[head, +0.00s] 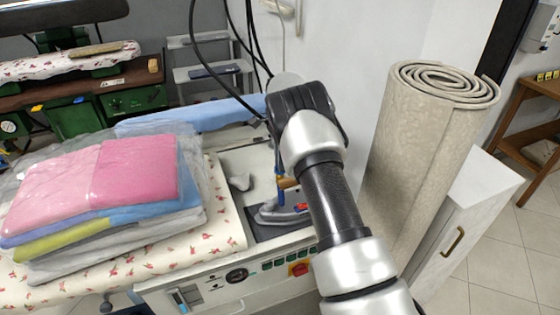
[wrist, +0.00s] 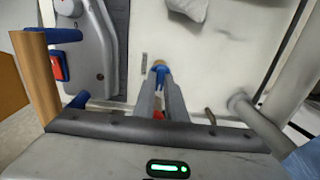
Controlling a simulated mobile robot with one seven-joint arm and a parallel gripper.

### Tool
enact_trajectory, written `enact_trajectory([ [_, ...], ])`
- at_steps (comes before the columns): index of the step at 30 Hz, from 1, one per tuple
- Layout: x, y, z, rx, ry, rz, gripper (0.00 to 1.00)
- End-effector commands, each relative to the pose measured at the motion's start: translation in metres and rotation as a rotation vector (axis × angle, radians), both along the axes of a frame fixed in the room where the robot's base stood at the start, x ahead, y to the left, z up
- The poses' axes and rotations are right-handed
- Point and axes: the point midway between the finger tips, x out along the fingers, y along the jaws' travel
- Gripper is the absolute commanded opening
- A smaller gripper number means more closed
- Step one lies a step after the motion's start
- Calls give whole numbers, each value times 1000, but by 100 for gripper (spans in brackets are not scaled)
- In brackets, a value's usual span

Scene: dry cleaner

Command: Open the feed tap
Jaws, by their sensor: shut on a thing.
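My gripper (wrist: 161,82) is at the middle of the wrist view, with its two grey fingers close together. They are shut on a small blue part with a brass-coloured end (wrist: 158,66), which looks like the feed tap. A bit of red shows between the fingers lower down. Most of the tap is hidden by the fingers, so how far its handle is turned cannot be told. In the head view my arm reaches over the ironing table and hides the gripper and the tap.
An iron (head: 283,212) with a wooden handle (wrist: 38,78) stands left of my gripper. A control panel (head: 240,275) lies below it. Folded, wrapped laundry (head: 100,175) covers the table's left. A rolled carpet (head: 415,150) and white cabinet (head: 465,225) stand right of my arm.

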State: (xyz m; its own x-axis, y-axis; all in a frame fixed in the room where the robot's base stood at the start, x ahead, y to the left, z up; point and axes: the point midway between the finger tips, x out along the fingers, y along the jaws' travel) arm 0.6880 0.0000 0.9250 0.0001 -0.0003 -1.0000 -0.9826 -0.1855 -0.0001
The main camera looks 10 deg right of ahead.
Motion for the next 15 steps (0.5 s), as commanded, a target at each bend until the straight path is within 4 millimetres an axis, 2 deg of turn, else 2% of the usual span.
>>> enact_trajectory([
  [11,0,0,-1,1,1,-7,0],
  [12,0,0,-1,1,1,-7,13],
  [15,0,0,-1,1,1,-7,29],
])
